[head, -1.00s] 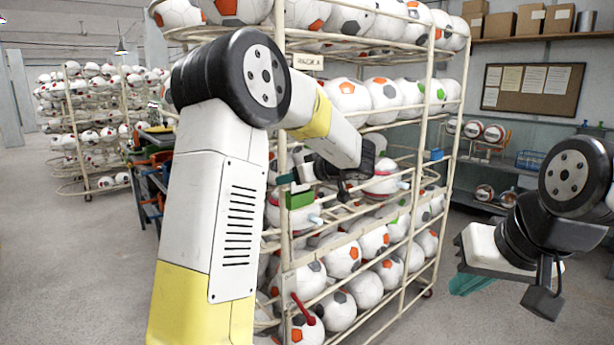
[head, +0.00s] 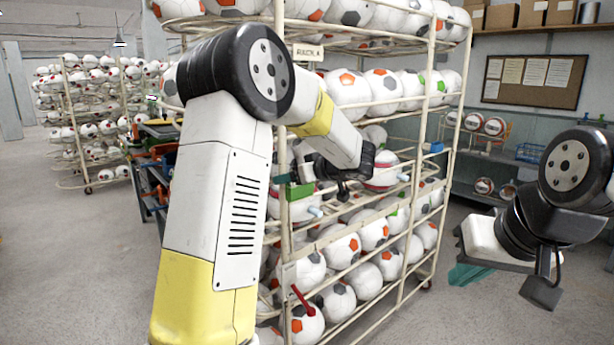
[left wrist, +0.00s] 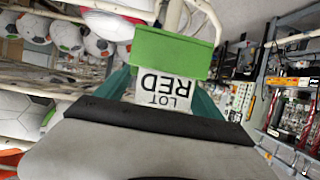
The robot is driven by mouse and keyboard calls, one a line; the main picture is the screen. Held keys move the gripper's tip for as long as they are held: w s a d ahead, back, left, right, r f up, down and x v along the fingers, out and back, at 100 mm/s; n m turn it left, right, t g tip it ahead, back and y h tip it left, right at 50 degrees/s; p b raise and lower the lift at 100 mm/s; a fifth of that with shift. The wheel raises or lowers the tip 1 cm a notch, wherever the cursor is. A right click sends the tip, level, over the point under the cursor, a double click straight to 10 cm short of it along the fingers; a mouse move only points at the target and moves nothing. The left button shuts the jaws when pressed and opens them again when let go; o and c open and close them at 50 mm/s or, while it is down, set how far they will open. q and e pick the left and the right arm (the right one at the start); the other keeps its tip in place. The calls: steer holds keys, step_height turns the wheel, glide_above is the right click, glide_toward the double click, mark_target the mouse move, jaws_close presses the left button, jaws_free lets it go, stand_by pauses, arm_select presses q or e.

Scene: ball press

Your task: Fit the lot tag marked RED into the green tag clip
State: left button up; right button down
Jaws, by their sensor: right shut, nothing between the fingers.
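The green tag clip (head: 299,191) is on the near upright of the ball rack. It shows large in the left wrist view (left wrist: 172,52). The white lot tag (left wrist: 163,90), printed LOT RED and upside down in that view, sits between the teal fingers of my left gripper (left wrist: 163,82), which is shut on it. The tag's far edge meets or passes behind the clip's lower edge; I cannot tell whether it is inside. In the head view my left gripper (head: 289,179) is at the clip, and the tag is hidden. My right gripper (head: 468,274) is shut and empty, away to the right.
The ball rack (head: 437,120), full of footballs, stands close in front, its rails around my left gripper. A red bar (head: 302,300) sticks out low on the near upright. Open floor (head: 80,260) lies to the left. Shelves and a notice board (head: 535,82) are behind on the right.

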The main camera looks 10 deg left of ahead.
arm_select(q)
steer(key=shift+s+f, duration=0.1)
steer(key=shift+s, duration=0.05)
steer(key=v, duration=0.7)
steer(key=shift+d+r, duration=0.25)
steer(key=shift+d, duration=0.05)
steer(key=shift+s, duration=0.15)
step_height(320, 180, up, 10)
steer(key=w+d+m+t+h, duration=0.2)
steer(key=d+m+t+h, duration=0.1)
steer(key=t+h, duration=0.4)
steer(key=s+d+r+m+h, duration=0.2)
steer(key=s+d+m+h, duration=0.2)
steer(key=s+h, duration=0.1)
steer(key=s+a+f+m+g, duration=0.1)
steer(key=s+a+f+g, duration=0.1)
steer(key=s+f, duration=0.3)
steer(key=s+a+f+m+g, duration=0.1)
steer(key=s+f+g, duration=0.3)
steer(key=s, duration=0.9)
steer(key=s+a+f+m+g, duration=0.2)
steer(key=s+a+f+g, duration=0.1)
steer(key=s+f, duration=0.4)
steer(key=shift+s+f+h, duration=0.25)
steer(key=shift+s+h, duration=0.15)
steer(key=shift+s, duration=0.75)
